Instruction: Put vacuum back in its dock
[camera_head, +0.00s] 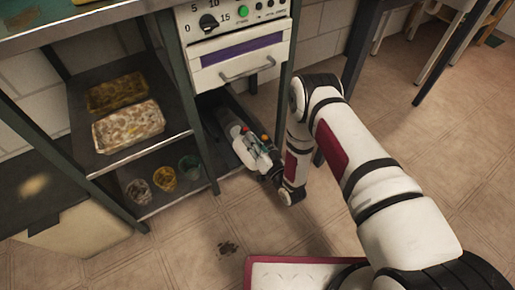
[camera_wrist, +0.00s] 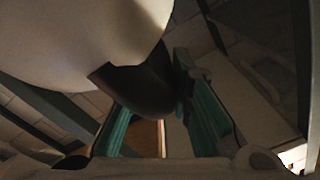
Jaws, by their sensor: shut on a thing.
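My gripper (camera_head: 254,147) reaches low under the oven, between the shelf rack and the arm. In the wrist view its teal-padded fingers (camera_wrist: 154,100) are closed around a dark handle. The vacuum (camera_wrist: 80,40) shows there as a large, smooth pale body at the upper left, joined to this dark handle. In the head view only a small greyish-white part of the vacuum (camera_head: 232,129) shows beyond the gripper, and the rest is hidden in shadow. I cannot make out the dock clearly in either view.
The oven (camera_head: 240,50) with its drawer hangs just above the gripper. The shelf rack (camera_head: 135,150) stands close on the left, with two trays above and several jars (camera_head: 163,178) below. A dark table leg (camera_head: 348,60) stands behind the arm. The tiled floor (camera_head: 440,150) is open on the right.

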